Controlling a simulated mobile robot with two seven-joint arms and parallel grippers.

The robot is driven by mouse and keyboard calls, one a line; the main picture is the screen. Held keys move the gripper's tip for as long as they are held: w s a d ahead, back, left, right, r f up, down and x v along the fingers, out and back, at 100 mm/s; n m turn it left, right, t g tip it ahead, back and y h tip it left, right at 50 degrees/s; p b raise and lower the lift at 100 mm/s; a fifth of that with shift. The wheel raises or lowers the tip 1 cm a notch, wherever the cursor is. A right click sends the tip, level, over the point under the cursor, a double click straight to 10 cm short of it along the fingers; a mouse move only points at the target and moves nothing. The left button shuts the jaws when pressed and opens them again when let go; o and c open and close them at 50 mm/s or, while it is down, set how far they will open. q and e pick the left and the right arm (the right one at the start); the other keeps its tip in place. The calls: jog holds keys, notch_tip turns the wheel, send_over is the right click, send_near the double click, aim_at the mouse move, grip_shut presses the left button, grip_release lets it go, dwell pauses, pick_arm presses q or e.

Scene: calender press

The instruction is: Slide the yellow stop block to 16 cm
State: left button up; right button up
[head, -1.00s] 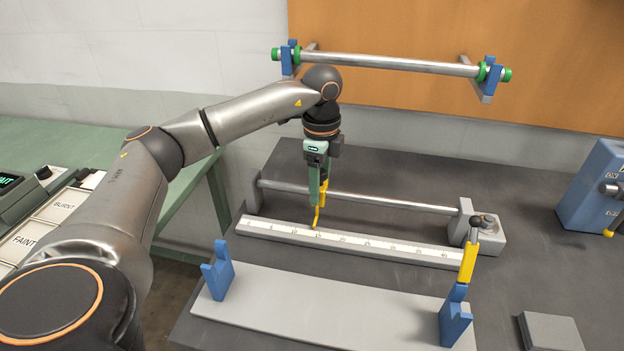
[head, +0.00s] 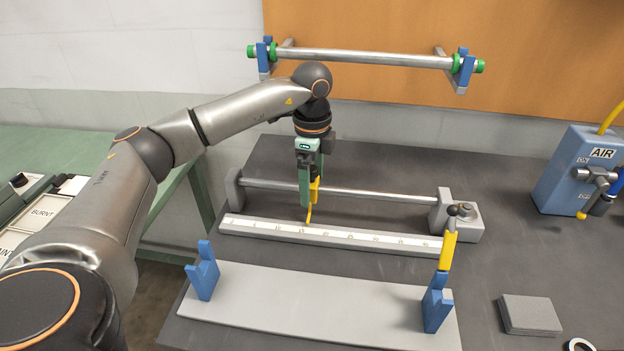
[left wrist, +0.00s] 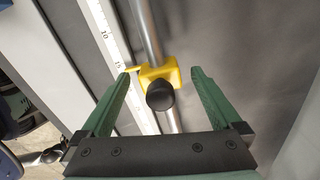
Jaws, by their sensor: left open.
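The yellow stop block (left wrist: 154,74) sits on the metal guide rod (head: 375,194), with a black knob (left wrist: 160,96) on it. Its thin yellow pointer (head: 309,215) reaches down to the white scale (head: 350,237). In the left wrist view the pointer tip lies close to the 15 mark, seemingly just past it. My left gripper (head: 308,193) is over the block. In the left wrist view its green fingers (left wrist: 160,76) stand open, one on each side of the block, with a gap on both sides. My right gripper is not in view.
A grey plate with blue cradles (head: 203,272) lies in front of the scale. A yellow-and-blue upright part (head: 447,250) stands by the scale's right end. A roller (head: 365,58) hangs behind. The blue AIR box (head: 575,170) and a grey slab (head: 530,314) are at right.

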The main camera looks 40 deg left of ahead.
aim_at(312, 168)
pick_arm(q)
jog(key=shift+r, duration=0.1)
notch_tip(312, 168, up, 12)
jog(key=shift+r+p, duration=0.2)
jog(key=shift+p, duration=0.2)
dwell(0.3)
